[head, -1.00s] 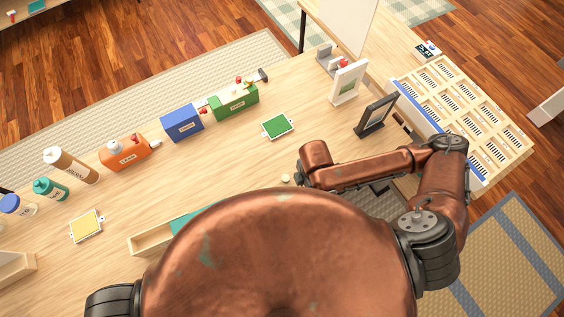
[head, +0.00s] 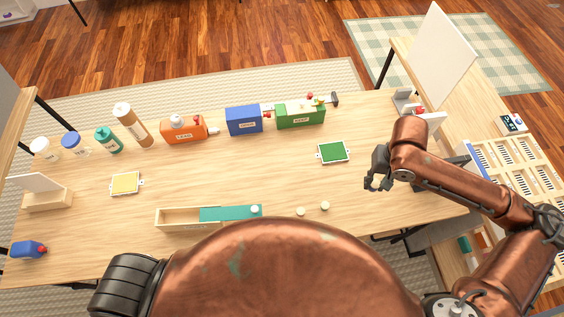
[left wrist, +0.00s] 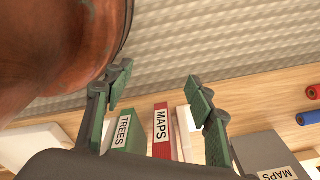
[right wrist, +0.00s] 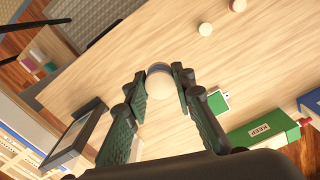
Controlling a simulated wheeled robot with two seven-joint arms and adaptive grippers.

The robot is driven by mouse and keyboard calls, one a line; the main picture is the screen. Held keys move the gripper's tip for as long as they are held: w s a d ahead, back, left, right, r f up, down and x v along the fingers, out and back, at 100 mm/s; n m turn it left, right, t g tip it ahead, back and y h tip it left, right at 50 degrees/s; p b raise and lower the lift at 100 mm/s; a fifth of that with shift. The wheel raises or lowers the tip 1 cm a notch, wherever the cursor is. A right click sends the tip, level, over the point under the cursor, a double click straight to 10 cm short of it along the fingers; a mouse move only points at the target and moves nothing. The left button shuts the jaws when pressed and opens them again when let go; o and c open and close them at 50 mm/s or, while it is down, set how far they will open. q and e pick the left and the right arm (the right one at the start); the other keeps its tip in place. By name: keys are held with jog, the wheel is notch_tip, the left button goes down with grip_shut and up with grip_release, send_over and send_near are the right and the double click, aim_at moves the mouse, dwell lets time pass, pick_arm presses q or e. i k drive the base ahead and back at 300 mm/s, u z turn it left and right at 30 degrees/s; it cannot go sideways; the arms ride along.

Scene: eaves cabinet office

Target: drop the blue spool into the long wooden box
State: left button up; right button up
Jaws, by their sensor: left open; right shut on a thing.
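The long wooden box (head: 180,225) lies on the desk just beyond my body. A teal lid (head: 225,214) with a pale knob covers its right part; its left part is open and looks empty. My right gripper (head: 377,180) is above the right part of the desk, well right of the box. In the right wrist view its fingertips (right wrist: 160,84) are shut on the blue spool (right wrist: 159,82), of which a pale round end and a thin bluish edge show. My left gripper (left wrist: 158,80) is open and empty in its wrist view; the head view does not show it.
Two pale discs (head: 300,211) (head: 325,205) sit right of the box. Bottles and boxes line the far edge. The desk between box and green tray is clear.

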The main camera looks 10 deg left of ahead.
aim_at(185, 221)
jog(key=k, duration=0.45)
jog(key=z, duration=1.05)
jog(key=k, duration=1.45)
jog(key=u, duration=2.2)
jog(key=i, duration=1)
